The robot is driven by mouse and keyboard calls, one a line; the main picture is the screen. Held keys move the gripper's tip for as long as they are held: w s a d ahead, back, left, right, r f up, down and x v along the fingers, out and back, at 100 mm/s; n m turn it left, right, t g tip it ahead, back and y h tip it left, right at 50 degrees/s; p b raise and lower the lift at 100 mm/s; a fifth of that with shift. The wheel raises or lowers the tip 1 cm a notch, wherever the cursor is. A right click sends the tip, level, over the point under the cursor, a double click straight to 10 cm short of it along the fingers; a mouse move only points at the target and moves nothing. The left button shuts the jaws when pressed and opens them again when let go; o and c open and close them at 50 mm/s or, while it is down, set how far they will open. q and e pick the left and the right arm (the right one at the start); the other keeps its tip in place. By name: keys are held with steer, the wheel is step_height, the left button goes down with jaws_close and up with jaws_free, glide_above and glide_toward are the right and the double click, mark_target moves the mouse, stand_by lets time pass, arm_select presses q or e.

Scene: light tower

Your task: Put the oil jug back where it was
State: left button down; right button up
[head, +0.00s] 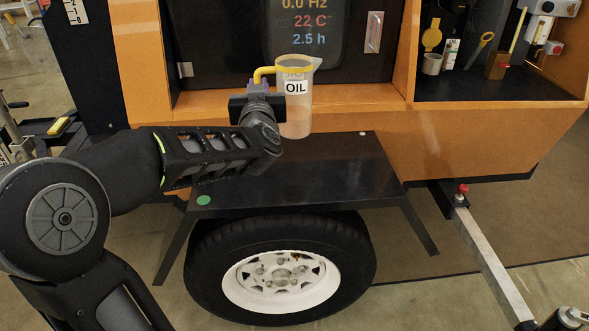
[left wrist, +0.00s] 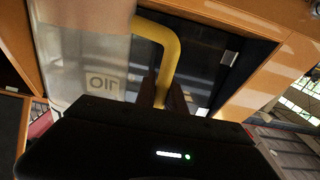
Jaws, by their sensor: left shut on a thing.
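The oil jug (head: 297,112) is a clear, upright jug with an OIL label and a yellow handle and rim. In the head view it is over the back edge of the black fender (head: 330,165), in front of the orange cabinet. I cannot tell whether its base touches the fender. My left gripper (head: 262,92) is shut on the jug's yellow handle, at the jug's left side. In the left wrist view the jug (left wrist: 85,55) fills the upper left and the gripper fingers (left wrist: 163,95) close around the handle. My right gripper is not in view.
The open compartment (head: 490,88) at right holds a yellow funnel (head: 432,40), a small bottle (head: 450,53) and other small items. A display panel (head: 305,30) sits behind the jug. The wheel (head: 282,270) is below the fender. A metal bar (head: 490,260) extends at lower right.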

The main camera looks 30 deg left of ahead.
arm_select(q)
steer(key=shift+r, duration=0.1)
steer(key=shift+f+b, duration=1.05)
steer(key=shift+f, duration=1.45)
steer(key=shift+f+b, duration=1.1)
steer(key=shift+f, duration=1.5)
steer(key=c, duration=1.9)
jaws_free()
steer(key=shift+f, duration=0.15)
steer(key=o, duration=0.5)
